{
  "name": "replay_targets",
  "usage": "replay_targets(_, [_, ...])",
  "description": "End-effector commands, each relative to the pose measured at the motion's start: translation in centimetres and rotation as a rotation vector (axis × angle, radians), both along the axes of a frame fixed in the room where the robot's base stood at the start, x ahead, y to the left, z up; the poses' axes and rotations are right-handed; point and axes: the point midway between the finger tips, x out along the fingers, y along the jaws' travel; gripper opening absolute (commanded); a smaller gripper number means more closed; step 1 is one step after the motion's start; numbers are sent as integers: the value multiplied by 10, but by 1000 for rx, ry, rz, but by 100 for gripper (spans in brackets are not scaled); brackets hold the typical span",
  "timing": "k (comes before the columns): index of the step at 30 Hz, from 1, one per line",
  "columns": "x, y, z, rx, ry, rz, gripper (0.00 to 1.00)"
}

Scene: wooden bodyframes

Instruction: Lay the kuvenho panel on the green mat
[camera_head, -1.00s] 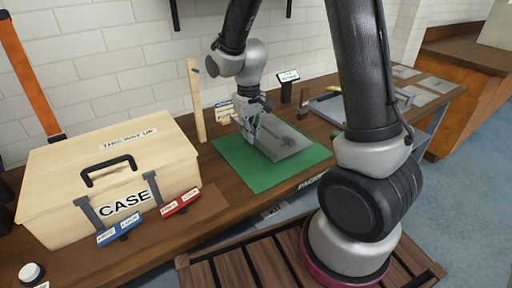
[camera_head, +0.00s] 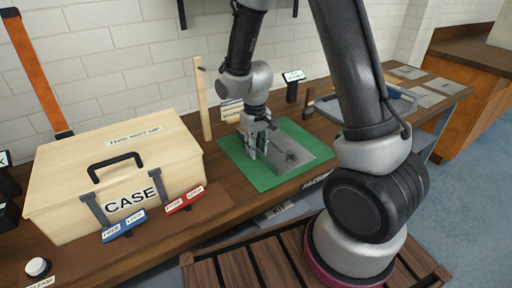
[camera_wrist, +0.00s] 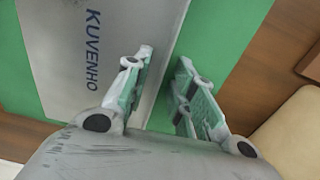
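The grey kuvenho panel (camera_head: 288,153) lies on the green mat (camera_head: 262,182) and looks flat. Its name is readable in the wrist view, where the panel (camera_wrist: 62,70) fills the left side over the green mat (camera_wrist: 225,30). My gripper (camera_head: 259,156) is low over the mat at the panel's left edge. In the wrist view, the fingers of my gripper (camera_wrist: 164,60) are apart, one over the panel and one over bare mat. The panel's edge runs between them, with a clear gap.
A cream case (camera_head: 115,170) with a black handle stands on the left of the wooden bench. Blue (camera_head: 124,226) and red (camera_head: 184,201) labelled tabs sit before it. An upright wooden post (camera_head: 203,100) stands behind the mat. A tray (camera_head: 330,108) lies to its right.

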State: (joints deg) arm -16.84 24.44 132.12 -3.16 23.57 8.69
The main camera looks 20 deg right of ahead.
Motion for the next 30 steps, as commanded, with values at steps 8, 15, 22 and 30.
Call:
replay_targets(8, [0,0,1,0,0,0,27])
replay_targets(15, [1,1,35,2,-6,0,27])
replay_targets(22, [1,2,87,1,-4,0,27])
replay_targets(30, [0,3,120,0,-1,0,27])
